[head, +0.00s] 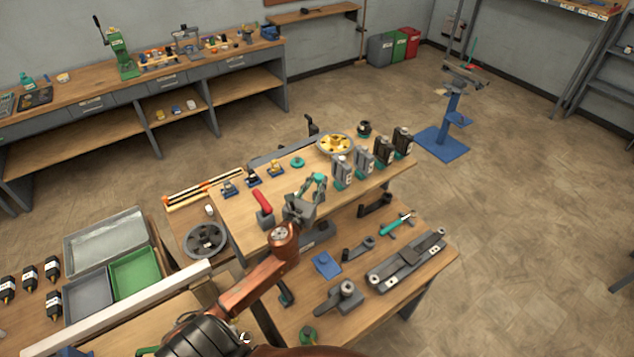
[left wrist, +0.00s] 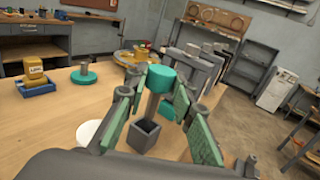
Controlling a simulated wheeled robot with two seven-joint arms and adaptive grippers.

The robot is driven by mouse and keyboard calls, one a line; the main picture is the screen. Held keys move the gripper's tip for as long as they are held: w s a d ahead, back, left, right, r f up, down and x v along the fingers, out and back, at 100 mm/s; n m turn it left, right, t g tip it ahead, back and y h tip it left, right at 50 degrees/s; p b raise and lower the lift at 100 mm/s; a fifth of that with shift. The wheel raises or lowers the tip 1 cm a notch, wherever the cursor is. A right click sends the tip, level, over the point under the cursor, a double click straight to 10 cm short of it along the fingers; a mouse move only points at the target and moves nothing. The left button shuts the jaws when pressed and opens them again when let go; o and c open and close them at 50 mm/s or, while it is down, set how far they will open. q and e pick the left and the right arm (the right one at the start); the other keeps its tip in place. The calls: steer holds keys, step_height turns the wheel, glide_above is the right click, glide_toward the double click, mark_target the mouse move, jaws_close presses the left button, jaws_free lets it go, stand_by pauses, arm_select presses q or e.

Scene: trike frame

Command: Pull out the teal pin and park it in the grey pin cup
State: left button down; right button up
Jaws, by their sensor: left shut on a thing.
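The teal pin (left wrist: 161,80) has a wide teal head and a grey shaft. My left gripper (left wrist: 155,100) is shut on it, with its green-padded fingers on either side. The grey pin cup (left wrist: 143,136) is a square, open-topped block just below the pin on the wooden top. The shaft's lower end is close to the cup's mouth; I cannot tell whether it is inside. In the head view my left gripper (head: 313,190) is over the raised bench top, and the cup is not clearly visible there. My right gripper is not in view.
A teal disc (head: 298,162), several small blue-based blocks (head: 276,169) and a yellow wheel (head: 336,144) stand behind the gripper.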

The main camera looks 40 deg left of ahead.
arm_select(q)
steer(key=shift+f+b, duration=1.05)
steer(key=shift+f, duration=0.4)
steer(key=shift+r, duration=0.15)
steer(key=shift+r+p, duration=1)
steer(key=shift+p, duration=0.15)
steer(key=shift+p, duration=0.4)
stand_by(0.8)
steer(key=shift+f+b, duration=0.9)
steer(key=shift+f, duration=0.2)
steer(key=c, duration=1.6)
jaws_free()
steer(key=shift+s+f, duration=0.1)
